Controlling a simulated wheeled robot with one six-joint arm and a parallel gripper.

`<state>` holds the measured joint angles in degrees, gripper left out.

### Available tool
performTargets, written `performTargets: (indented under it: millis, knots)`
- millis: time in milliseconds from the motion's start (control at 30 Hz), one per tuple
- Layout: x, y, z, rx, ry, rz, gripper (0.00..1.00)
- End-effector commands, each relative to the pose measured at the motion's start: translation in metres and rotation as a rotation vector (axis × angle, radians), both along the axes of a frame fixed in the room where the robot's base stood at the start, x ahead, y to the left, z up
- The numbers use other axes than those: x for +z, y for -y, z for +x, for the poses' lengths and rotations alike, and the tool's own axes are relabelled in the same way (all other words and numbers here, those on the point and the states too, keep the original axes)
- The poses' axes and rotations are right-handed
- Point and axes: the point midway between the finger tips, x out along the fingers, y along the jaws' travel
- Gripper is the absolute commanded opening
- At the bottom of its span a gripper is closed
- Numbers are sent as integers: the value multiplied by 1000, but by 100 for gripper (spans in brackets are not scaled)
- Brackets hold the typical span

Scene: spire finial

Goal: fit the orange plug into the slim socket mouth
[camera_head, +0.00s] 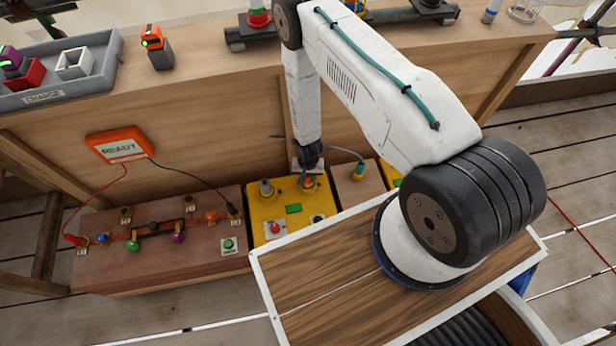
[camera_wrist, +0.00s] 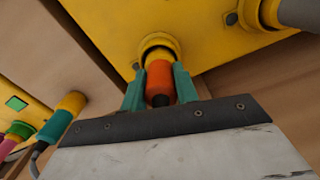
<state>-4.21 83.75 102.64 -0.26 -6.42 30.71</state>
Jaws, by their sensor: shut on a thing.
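The orange plug (camera_wrist: 160,78) stands between the two teal fingers of my gripper (camera_wrist: 159,84), which is shut on it. In the wrist view its front end is at a yellow ringed socket mouth (camera_wrist: 157,43) on the yellow box; I cannot tell how far it is inside. In the head view my gripper (camera_head: 308,168) points down at the back right of the yellow box (camera_head: 258,212), with a bit of orange (camera_head: 308,182) under it. A second yellow socket (camera_wrist: 268,12) holds a grey plug (camera_wrist: 300,12), also visible in the head view (camera_head: 266,187).
A brown box (camera_head: 357,186) with a teal plug (camera_head: 360,170) stands right of the yellow box. A wooden panel with terminals (camera_head: 160,270) and wires stands left. The bench front (camera_head: 210,120) rises close behind.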

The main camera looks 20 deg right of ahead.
Motion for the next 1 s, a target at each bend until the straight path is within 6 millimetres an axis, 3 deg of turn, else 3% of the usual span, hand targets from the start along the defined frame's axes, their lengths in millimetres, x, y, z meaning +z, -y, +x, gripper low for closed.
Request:
performTargets:
  millis: [167, 200, 267, 300, 667, 1000]
  knots:
    - [-2, 0, 0, 0, -1, 0, 3]
    - [-3, 0, -1, 0, -1, 0, 32]
    - [-3, 0, -1, 0, -1, 0, 49]
    - [-3, 0, 0, 0, -1, 0, 52]
    - [5, 0, 1, 0, 1, 0, 52]
    - [72, 0, 1, 0, 4, 0, 52]
